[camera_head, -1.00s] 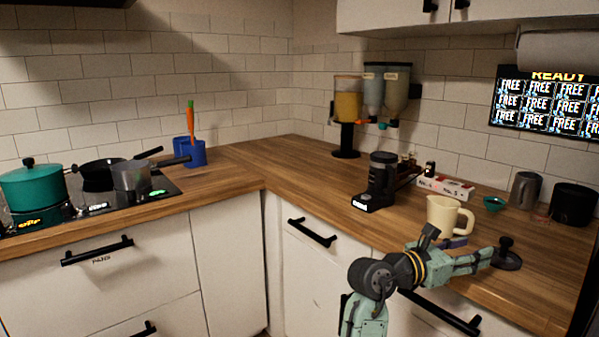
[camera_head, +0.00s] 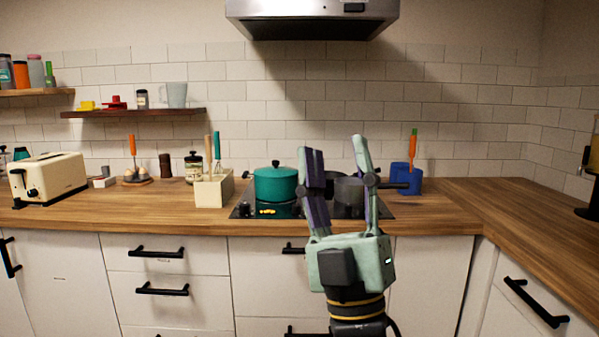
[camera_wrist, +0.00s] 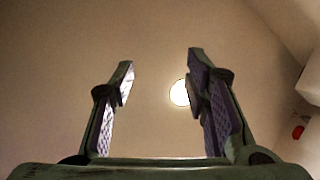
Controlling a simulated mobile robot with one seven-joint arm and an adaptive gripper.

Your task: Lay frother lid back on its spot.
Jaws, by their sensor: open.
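I cannot make out the frother lid, the frother or the lid's spot in either present view. My gripper (camera_head: 333,147) points upward in front of the stove in the head view. Its two fingers are spread apart with nothing between them. In the wrist view my gripper (camera_wrist: 160,62) is also open and empty, against bare ceiling and a round lamp (camera_wrist: 179,93).
A teal pot (camera_head: 275,186) and dark pans stand on the stove (camera_head: 248,207), partly behind my gripper. A blue utensil holder (camera_head: 407,178) is right of it. A toaster (camera_head: 50,180) stands at the far left. The right counter (camera_head: 500,215) has clear wood.

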